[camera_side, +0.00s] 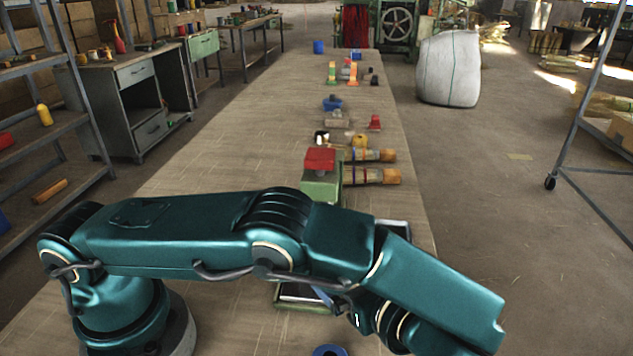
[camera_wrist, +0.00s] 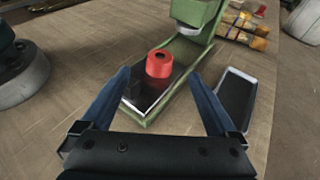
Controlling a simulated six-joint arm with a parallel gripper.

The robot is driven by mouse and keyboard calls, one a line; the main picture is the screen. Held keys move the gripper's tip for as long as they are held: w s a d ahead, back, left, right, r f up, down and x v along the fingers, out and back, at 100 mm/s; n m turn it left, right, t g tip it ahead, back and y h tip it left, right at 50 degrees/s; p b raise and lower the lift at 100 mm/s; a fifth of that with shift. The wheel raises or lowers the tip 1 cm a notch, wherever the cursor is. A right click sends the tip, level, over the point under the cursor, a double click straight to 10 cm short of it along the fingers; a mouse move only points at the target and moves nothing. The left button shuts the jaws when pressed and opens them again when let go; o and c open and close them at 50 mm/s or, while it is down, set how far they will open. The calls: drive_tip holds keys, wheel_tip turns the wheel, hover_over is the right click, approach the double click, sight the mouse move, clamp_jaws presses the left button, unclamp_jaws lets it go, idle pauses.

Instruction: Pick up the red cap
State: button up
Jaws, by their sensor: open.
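The red cap (camera_wrist: 160,64) is a short red cylinder with a dark hole in its top. It stands upright on the dark plate of a green press-like fixture (camera_wrist: 190,45). My gripper (camera_wrist: 160,75) is open, its two blue fingers spread left and right of the cap in the wrist view, with nothing between them touching it. How high the fingertips are above the plate is hard to tell. In the side view my arm hides the cap and most of the gripper; the green fixture (camera_side: 322,187) with its red top block shows behind the arm.
A dark, pale-rimmed tray (camera_wrist: 236,97) lies right of the fixture. Brush-like bundles (camera_side: 375,176) lie behind it. A blue ring (camera_side: 330,350) sits at the near edge. Further down the table (camera_side: 230,130) are several small parts; its left side is clear.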

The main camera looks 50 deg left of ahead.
drive_tip(key=x, duration=0.9)
drive_tip(key=shift+a+f, duration=0.15)
drive_tip(key=shift+a, duration=0.15)
clamp_jaws()
drive_tip(key=shift+r, duration=0.2)
